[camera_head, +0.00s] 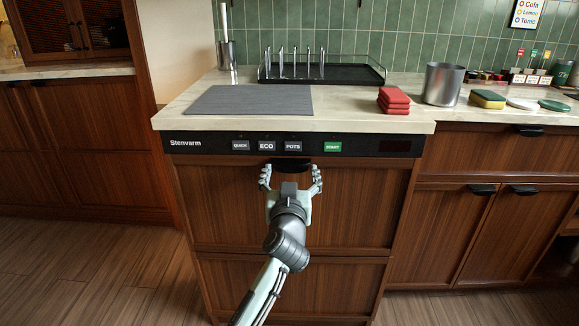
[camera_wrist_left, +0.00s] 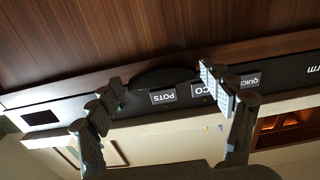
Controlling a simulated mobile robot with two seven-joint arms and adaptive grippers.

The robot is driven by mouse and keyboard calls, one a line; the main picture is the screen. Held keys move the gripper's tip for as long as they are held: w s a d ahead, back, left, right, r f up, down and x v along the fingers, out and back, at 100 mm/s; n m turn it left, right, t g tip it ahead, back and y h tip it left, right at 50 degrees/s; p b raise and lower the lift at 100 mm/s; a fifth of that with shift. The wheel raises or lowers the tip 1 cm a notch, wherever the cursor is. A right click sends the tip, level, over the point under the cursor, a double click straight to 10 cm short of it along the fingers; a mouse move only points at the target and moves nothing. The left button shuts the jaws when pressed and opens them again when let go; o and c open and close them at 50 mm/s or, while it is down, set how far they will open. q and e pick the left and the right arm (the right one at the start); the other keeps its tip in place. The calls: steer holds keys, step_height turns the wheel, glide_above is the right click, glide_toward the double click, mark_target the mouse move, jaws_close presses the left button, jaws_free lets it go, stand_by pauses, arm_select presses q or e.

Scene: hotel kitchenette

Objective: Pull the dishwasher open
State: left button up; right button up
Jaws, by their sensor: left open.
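The dishwasher (camera_head: 230,215) is a wood-fronted unit under the counter, and its door is closed. Its black control panel (camera_head: 215,145) carries the name Stenvarm, QUICK, ECO and POTS labels and a green START button (camera_head: 333,147). A dark handle (camera_head: 285,164) sits just below the panel. My left gripper (camera_head: 291,177) is open in front of the handle, with one finger towards each end of it. In the left wrist view, the panel looks upside down and the dark handle (camera_wrist_left: 163,77) lies between the spread fingers. I cannot tell whether they touch it. My right gripper is not in view.
On the counter (camera_head: 345,120) above lie a grey mat (camera_head: 250,100), red sponges (camera_head: 393,101), a metal canister (camera_head: 442,84) and a black rack (camera_head: 345,74). Cabinets (camera_head: 480,230) flank the right. The wooden floor (camera_head: 110,262) is clear at the left.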

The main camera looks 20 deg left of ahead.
arm_select(q)
steer(key=shift+r, duration=0.1)
steer(key=c, duration=1.5)
steer(key=shift+o, duration=0.2)
